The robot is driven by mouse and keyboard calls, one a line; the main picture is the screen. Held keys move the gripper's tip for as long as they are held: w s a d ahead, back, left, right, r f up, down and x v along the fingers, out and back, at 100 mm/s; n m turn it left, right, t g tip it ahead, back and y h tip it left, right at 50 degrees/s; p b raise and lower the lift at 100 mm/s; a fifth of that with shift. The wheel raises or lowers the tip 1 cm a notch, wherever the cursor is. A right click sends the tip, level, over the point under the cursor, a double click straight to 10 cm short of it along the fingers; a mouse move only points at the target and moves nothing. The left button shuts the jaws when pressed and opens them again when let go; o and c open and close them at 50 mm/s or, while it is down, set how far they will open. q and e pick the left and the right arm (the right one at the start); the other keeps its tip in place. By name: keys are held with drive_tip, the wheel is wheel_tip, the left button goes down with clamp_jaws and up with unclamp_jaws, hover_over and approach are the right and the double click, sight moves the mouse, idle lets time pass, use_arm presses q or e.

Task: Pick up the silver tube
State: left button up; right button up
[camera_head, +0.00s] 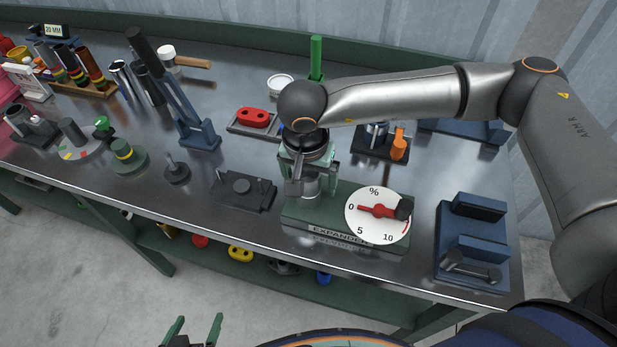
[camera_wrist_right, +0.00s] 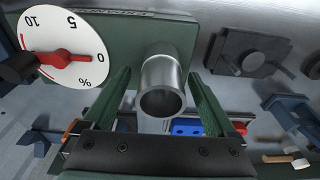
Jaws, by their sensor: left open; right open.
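A silver tube (camera_wrist_right: 162,80) stands on the green expander base (camera_head: 350,238). In the head view the tube (camera_head: 311,187) is partly hidden behind my right gripper (camera_head: 298,178). In the right wrist view my right gripper (camera_wrist_right: 158,82) is open, with one finger on each side of the tube. Gaps show between the fingers and the tube, and its open end faces the camera. My left gripper (camera_head: 197,333) is open and empty at the bottom of the head view, in front of the bench.
A white dial (camera_head: 372,222) with a red pointer sits right of the tube. A blue fixture (camera_head: 472,247) stands at the right bench end, and a dark plate (camera_head: 245,190) lies left of the expander. Several other tubes (camera_head: 122,76) stand at the back left.

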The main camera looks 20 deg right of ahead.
clamp_jaws()
idle(0.7)
